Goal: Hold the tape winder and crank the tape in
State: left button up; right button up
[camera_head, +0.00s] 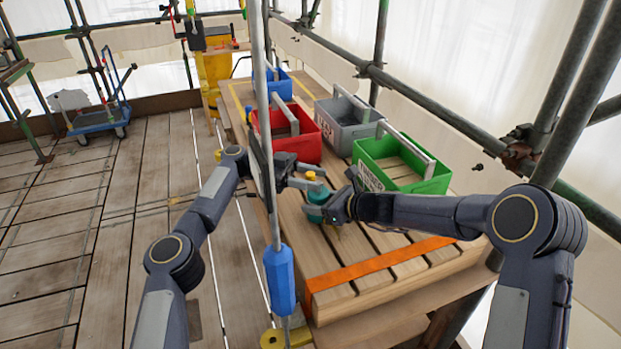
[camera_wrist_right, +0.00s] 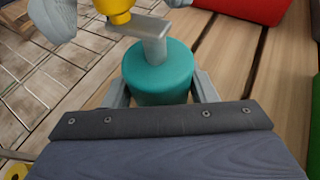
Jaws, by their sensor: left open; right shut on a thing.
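The tape winder is a round teal drum (camera_wrist_right: 158,75) with a grey crank arm (camera_wrist_right: 153,38) on top and a yellow knob (camera_wrist_right: 117,10) at the crank's end. In the head view the teal winder (camera_head: 316,212) is above the slatted wooden bench. My right gripper (camera_wrist_right: 160,92) is shut around the drum, one finger on each side. My left gripper (camera_head: 310,186) is open, with its fingers close to the yellow knob. In the right wrist view parts of the left fingers show on both sides of the knob, apart from it as far as I can tell.
The wooden bench (camera_head: 345,292) has an orange strap (camera_head: 385,262) near its front. Red (camera_head: 312,146), grey (camera_head: 345,138), green (camera_head: 437,186) and blue (camera_head: 285,88) crates stand farther back. An upright pole with a blue handle (camera_head: 280,280) stands in front of the bench's left edge.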

pick_arm(q)
jog(key=shift+f+n+t, duration=0.1)
jog(key=shift+n+t, duration=0.3)
jog(key=n+t, duration=0.1)
jog(key=t, duration=0.1)
jog(key=n+t, duration=0.2)
jog(key=t, duration=0.1)
jog(key=s+n+t, duration=0.1)
jog(key=t, duration=0.1)
jog(key=shift+d+n+t, duration=0.3)
jog(key=shift+d+t, duration=0.05)
jog(key=shift+t, duration=0.05)
jog(key=n+t+y, duration=0.1)
jog(key=n+t, duration=0.1)
jog(key=d+n+t+y, duration=0.1)
jog(key=t, duration=0.2)
jog(key=n+t+y, duration=0.1)
jog(key=n+t, duration=0.1)
jog(key=t, duration=0.1)
jog(key=shift+s+d+r+n, duration=0.2)
jog(key=shift+s+d+n, duration=0.05)
jog(key=shift+n, duration=0.05)
jog(key=shift+a+f+n+t+y, duration=0.1)
jog(key=shift+a+n+t+y, duration=0.05)
jog(key=shift+n+t+y, duration=0.3)
jog(key=v, duration=1.1)
jog(key=shift+s+a, duration=0.2)
jog(key=shift+a, duration=0.15)
